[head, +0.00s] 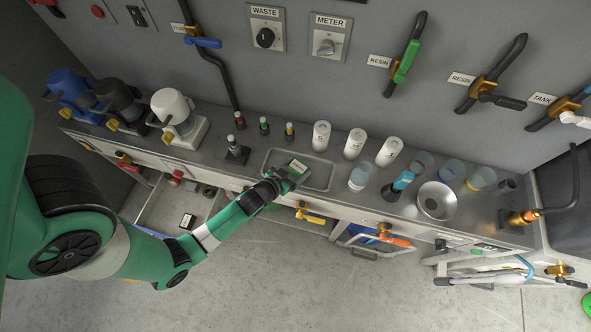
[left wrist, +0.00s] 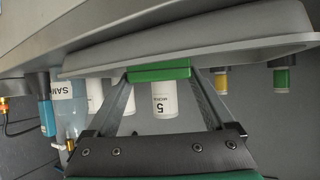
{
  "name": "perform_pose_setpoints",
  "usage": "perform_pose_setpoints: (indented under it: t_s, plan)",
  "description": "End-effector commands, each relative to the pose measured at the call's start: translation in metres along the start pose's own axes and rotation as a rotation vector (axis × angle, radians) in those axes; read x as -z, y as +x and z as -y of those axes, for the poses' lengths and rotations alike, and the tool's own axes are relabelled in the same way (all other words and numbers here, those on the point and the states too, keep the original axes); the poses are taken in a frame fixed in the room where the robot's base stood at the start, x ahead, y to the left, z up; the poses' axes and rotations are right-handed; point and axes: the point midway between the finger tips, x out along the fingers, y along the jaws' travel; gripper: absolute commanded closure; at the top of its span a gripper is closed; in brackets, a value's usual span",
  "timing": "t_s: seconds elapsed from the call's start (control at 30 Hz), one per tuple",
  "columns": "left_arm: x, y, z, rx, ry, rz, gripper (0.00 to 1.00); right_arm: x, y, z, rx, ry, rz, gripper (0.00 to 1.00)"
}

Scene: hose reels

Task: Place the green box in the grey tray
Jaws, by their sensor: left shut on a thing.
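The grey tray (head: 321,176) is a shallow tray with a raised rim, set on the grey counter. In the left wrist view, which is upside down, the green box (left wrist: 160,72) sits between the two fingertips right against the tray's edge (left wrist: 200,57). I cannot tell whether the box touches the tray floor. My right gripper is not in view.
Behind the tray stand three white bottles (head: 354,144) and several small vials (head: 264,126). Beakers (head: 360,176) and a silver bowl (head: 437,201) stand to the right. Coffee-maker-like machines (head: 175,115) stand left. An open drawer (head: 165,210) is below the counter.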

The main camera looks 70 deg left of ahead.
Motion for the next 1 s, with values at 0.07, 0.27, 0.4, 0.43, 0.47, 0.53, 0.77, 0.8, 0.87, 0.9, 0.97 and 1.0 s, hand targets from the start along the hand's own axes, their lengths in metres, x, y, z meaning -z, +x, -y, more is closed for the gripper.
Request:
perform_pose_setpoints:
  t_s: [0.07, 0.27, 0.4, 0.43, 0.47, 0.53, 0.77, 0.8, 0.87, 0.9, 0.97, 1.0]
  plan:
    - [0.001, -0.001, 0.0, 0.0, 0.0, 0.0, 0.71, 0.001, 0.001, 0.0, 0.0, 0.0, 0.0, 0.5]
    - [-0.002, 0.001, 0.0, 0.001, 0.0, 0.001, 0.09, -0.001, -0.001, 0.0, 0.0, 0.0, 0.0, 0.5]
    - [-0.001, 0.0, 0.0, 0.001, 0.0, 0.001, 0.0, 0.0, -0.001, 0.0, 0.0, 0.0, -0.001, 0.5]
    - [-0.001, 0.0, 0.0, 0.001, 0.0, 0.001, 0.0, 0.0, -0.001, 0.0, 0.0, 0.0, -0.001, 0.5]
    - [-0.001, 0.0, 0.0, 0.001, 0.0, 0.001, 0.0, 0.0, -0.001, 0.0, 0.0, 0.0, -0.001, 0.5]
    - [-0.001, 0.0, 0.0, 0.001, 0.0, 0.001, 0.0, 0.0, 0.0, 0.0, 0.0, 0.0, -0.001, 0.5]
    - [0.002, -0.025, 0.0, 0.0, 0.0, 0.004, 0.0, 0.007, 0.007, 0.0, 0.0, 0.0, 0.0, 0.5]
    - [0.003, -0.034, 0.0, 0.001, 0.001, 0.004, 0.0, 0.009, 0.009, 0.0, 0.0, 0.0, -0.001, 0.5]
    - [0.001, -0.049, 0.0, -0.001, 0.001, 0.005, 0.0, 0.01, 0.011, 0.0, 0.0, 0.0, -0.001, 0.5]
    - [0.002, -0.06, 0.0, -0.001, 0.002, 0.004, 0.0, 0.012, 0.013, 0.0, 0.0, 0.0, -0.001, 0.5]
    - [0.001, -0.074, 0.0, -0.001, 0.001, 0.003, 0.0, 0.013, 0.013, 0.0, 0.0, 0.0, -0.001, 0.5]
    - [0.001, -0.083, 0.0, -0.001, 0.002, 0.004, 0.0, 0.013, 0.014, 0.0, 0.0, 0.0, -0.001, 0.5]
